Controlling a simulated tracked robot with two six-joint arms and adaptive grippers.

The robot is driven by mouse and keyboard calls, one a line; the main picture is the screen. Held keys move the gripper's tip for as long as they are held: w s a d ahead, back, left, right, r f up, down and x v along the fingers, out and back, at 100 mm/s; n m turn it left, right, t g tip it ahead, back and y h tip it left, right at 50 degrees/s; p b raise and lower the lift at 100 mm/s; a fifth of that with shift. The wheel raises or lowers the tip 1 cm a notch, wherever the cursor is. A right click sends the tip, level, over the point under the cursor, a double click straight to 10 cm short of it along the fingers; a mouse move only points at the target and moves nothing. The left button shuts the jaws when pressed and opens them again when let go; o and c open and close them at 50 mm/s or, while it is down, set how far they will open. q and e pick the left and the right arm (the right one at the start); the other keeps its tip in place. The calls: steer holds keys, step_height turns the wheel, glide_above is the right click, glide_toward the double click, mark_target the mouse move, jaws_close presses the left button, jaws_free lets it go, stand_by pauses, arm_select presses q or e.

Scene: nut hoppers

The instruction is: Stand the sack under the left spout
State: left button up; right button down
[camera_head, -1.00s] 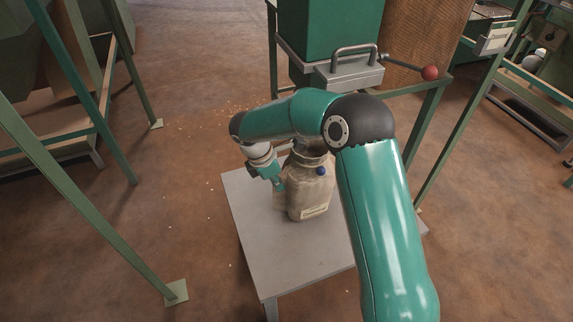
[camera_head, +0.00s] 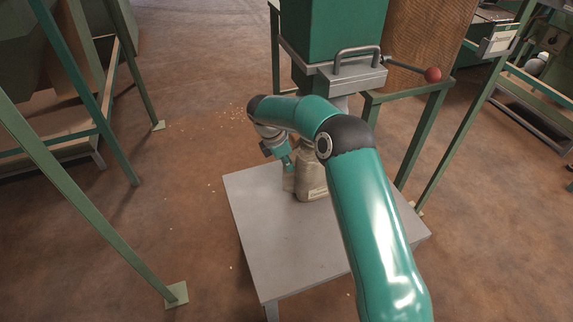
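The sack (camera_head: 313,182), pale beige with a small label low on its front, is upright at the far part of a grey platform (camera_head: 285,243), below a green hopper (camera_head: 330,30). My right arm hides its upper part. I cannot tell whether its base touches the platform. My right gripper (camera_head: 287,166) is at the sack's left side and appears shut on it; the fingertips are partly hidden. The spout (camera_head: 338,101) under the hopper shows just above my arm. My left gripper is not in view.
A grey gate with a handle (camera_head: 357,62) and a red-knobbed lever (camera_head: 432,75) projects from the hopper. Green posts (camera_head: 75,203) stand at left and right. Brown board (camera_head: 425,40) is behind. The platform's near part is clear. Crumbs lie on the floor.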

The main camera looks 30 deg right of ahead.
steer(key=c, duration=1.3)
jaws_free()
steer(key=w+a, duration=0.1)
steer(key=a, duration=0.3)
steer(key=w+a+p, duration=0.1)
steer(key=a, duration=0.3)
steer(key=a+r, duration=0.1)
steer(key=a, duration=0.3)
steer(key=shift+w+r+p, duration=0.1)
steer(key=shift+w+p, duration=0.2)
steer(key=shift+w, duration=0.1)
steer(key=shift+r, duration=0.1)
